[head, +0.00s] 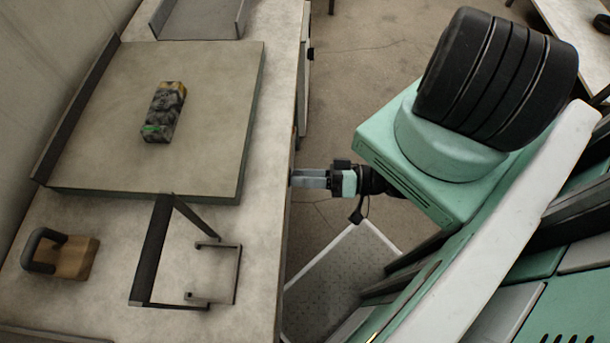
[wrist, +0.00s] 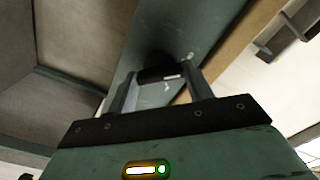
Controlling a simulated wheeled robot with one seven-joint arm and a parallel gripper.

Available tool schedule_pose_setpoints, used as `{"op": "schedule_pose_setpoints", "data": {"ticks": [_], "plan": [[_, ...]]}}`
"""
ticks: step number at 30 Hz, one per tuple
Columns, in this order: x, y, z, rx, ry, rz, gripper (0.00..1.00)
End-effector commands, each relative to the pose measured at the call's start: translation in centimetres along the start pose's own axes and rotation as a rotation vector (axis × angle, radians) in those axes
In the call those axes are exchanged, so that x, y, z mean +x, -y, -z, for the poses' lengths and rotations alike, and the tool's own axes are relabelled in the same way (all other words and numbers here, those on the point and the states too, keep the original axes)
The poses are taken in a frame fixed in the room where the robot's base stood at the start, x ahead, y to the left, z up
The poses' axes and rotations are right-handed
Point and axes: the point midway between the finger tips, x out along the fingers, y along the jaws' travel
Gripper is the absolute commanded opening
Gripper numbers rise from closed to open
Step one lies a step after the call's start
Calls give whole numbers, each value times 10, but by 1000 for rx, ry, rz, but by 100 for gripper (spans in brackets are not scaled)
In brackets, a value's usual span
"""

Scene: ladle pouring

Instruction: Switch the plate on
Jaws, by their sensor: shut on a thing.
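The plate (head: 215,130) is a large grey-beige slab on the counter at the left of the head view. In the wrist view, a dark knob (wrist: 160,67) with a pale mark sits on a grey-green front panel (wrist: 215,22). My gripper (wrist: 161,82) is shut on this knob, with one finger on each side. In the head view, my gripper (head: 302,178) reaches the counter's front edge, below the level of the top. The knob is hidden there. I cannot tell which setting the knob is at.
A mottled dark block (head: 163,112) with a green mark lies on the plate. A wooden block with a black handle (head: 75,257) and a black wire-like stand (head: 152,250) are on the counter (head: 255,225). A grey tray (head: 200,18) is at the top. Floor is open beyond my arm.

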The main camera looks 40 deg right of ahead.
Motion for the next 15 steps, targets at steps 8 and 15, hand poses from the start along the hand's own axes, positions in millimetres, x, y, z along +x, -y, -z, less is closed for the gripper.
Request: {"op": "schedule_pose_setpoints", "data": {"ticks": [8,15], "plan": [[0,-4,-3,200,1,0,28],[0,-4,-3,428,0,-1,28]]}}
